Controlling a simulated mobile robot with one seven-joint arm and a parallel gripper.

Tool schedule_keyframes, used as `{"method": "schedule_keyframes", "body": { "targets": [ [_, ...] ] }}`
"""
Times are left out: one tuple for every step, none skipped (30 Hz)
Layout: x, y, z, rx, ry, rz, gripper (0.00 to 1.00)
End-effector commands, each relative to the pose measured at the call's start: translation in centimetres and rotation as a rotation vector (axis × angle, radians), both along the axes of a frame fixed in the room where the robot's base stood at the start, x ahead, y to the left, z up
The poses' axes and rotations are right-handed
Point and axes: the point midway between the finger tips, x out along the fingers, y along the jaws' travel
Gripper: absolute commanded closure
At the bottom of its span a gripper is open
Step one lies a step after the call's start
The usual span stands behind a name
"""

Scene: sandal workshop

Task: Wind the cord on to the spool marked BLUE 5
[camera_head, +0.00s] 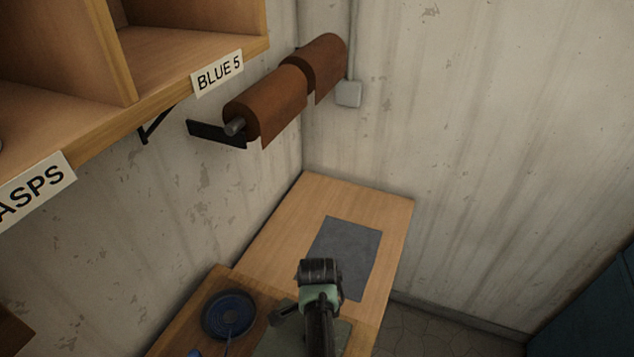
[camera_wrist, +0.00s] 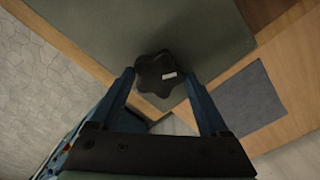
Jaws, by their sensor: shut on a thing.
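My gripper (camera_wrist: 157,78) is shut on a black star-shaped knob (camera_wrist: 152,74) with a small white mark, its blue fingers on either side of it. Behind the knob is a dark green mat (camera_wrist: 205,35). I cannot pick out the knob in the head view. There, a dark round dish or spool with blue cord (camera_head: 228,314) lies on the wooden bench at lower left, and a thin blue strand runs from it towards the bottom edge. The sign BLUE 5 (camera_head: 217,74) is on the shelf edge. I see no marking on the round thing.
A grey sheet (camera_head: 345,252) lies on the pale bench top (camera_head: 277,233) by the wall. Brown rolls (camera_head: 266,106) hang on a rod above. The wooden shelf (camera_head: 187,60) juts out at upper left. Tiled floor (camera_wrist: 40,85) lies beyond the bench edge.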

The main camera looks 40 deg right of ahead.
Motion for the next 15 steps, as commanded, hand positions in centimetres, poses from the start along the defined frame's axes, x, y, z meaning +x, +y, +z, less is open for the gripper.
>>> {"method": "schedule_keyframes", "body": {
  "targets": [
    [0.04,-0.05,0.05,-0.001,0.000,-0.044,0.77],
    [0.04,-0.05,0.05,-0.001,0.000,-0.072,0.77],
    [0.04,-0.06,0.05,-0.001,0.000,-0.111,0.77],
    [0.04,-0.05,0.05,-0.001,0.000,-0.139,0.77],
    [0.04,-0.04,0.05,0.000,-0.001,-0.167,0.77],
    [0.06,-0.04,0.06,-0.001,-0.002,-0.205,0.77],
    [0.05,-0.05,0.06,-0.001,-0.002,-0.233,0.77],
    [0.04,-0.07,0.06,-0.001,-0.002,-0.262,0.77],
    [0.03,-0.09,0.06,-0.001,-0.002,-0.300,0.77],
    [0.03,-0.10,0.07,-0.001,-0.002,-0.329,0.77],
    [0.03,-0.12,0.07,-0.002,-0.001,-0.357,0.77],
    [0.03,-0.12,0.08,-0.002,-0.001,-0.394,0.77],
    [0.03,-0.12,0.08,-0.002,-0.001,-0.423,0.77],
    [0.04,-0.11,0.08,-0.001,-0.003,-0.452,0.77],
    [0.04,-0.11,0.08,-0.001,-0.003,-0.490,0.77]
  ]
}}
